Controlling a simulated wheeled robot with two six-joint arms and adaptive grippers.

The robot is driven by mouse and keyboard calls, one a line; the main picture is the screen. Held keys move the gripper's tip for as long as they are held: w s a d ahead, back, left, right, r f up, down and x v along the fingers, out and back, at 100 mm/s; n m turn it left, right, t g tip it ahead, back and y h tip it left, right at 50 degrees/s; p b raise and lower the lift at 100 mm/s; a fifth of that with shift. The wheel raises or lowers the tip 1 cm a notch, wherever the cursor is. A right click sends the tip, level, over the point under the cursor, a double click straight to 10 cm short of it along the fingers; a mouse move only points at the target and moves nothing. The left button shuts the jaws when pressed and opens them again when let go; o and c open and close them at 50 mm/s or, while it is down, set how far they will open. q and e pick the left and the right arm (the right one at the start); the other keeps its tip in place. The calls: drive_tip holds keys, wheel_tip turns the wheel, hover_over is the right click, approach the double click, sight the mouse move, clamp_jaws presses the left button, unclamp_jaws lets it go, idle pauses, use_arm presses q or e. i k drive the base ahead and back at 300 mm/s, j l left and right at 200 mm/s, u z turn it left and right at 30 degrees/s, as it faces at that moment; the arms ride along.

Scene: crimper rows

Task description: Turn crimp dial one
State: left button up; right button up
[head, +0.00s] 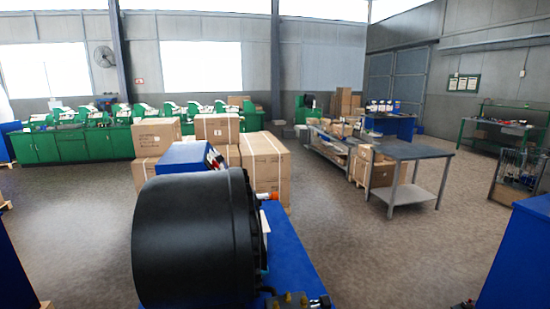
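A large black drum-shaped machine body (185,240), probably a crimper, stands close in front of me, left of the middle. It sits by a blue bench top or base (295,255). Behind it is a blue box (185,157) with a small panel (214,158) of red and white marks on its right side. An orange-tipped fitting (268,196) sticks out at the drum's right edge. I cannot make out a crimp dial or its number. Neither of my grippers is in view.
Stacked cardboard boxes (265,160) stand behind the machine. Green cabinets with machines (90,145) line the left back. A grey metal table (410,152) stands at the right. A blue cabinet (520,255) is at the near right. Open floor (400,240) lies between.

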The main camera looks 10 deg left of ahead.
sight(220, 159)
drive_tip(key=i+l+z, duration=0.25)
drive_tip(key=l, duration=0.2)
drive_tip(key=l+z, duration=0.2)
drive_tip(key=l, duration=0.25)
drive_tip(key=i+l+z, duration=0.25)
drive_tip(key=l, duration=0.15)
drive_tip(key=i+l+z, duration=0.2)
drive_tip(key=l, duration=0.15)
drive_tip(key=i+l, duration=0.75)
drive_tip(key=i, duration=0.25)
drive_tip(key=i+j+u, duration=0.15)
drive_tip(key=u, duration=0.35)
drive_tip(key=i+u, duration=0.35)
drive_tip(key=u, duration=0.15)
drive_tip(key=i+u, duration=0.3)
drive_tip(key=u, duration=0.2)
drive_tip(key=i+l+u, duration=0.15)
drive_tip(key=u, duration=0.35)
drive_tip(key=i+l+u, duration=0.15)
drive_tip(key=i+u, duration=0.25)
drive_tip(key=i+l+u, duration=0.25)
drive_tip(key=u, duration=0.2)
drive_tip(key=i+l+u, duration=0.6)
drive_tip(key=l+u, duration=0.25)
drive_tip(key=i+l+u, duration=0.15)
drive_tip(key=l+u, duration=0.25)
drive_tip(key=l, duration=0.15)
drive_tip(key=l+u, duration=0.4)
drive_tip(key=l, duration=0.15)
drive_tip(key=i, duration=0.05)
